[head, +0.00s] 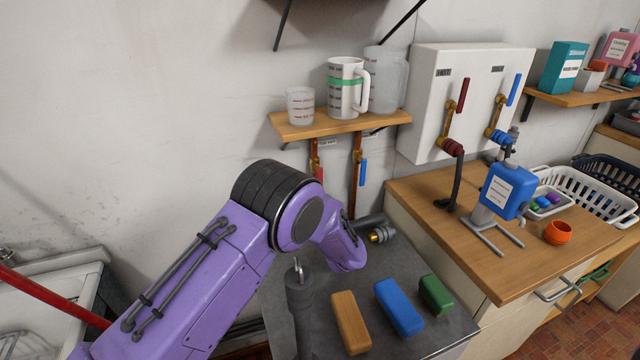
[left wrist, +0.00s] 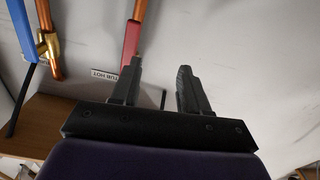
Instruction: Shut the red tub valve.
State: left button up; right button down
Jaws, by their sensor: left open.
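The head view hides this gripper behind my arm. My right gripper is not in view.
A blue-handled valve (head: 362,172) is on the neighbouring pipe. The shelf (head: 290,131) above holds a cup and jugs. A white panel (head: 425,75) has other red and blue levers. Colored blocks and a dark upright fitting (head: 300,310) stand on the grey counter (head: 440,335).

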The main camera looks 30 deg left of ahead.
pick_arm(q)
jog(key=w+d+m, duration=0.2)
jog(key=d, duration=0.2)
jog(key=p+x, duration=0.2)
jog(key=x, duration=0.8)
jog(key=shift+w+r+h, duration=0.15)
jog(key=shift+w+h, duration=0.05)
jog(key=shift+h, duration=0.1)
grip_shut()
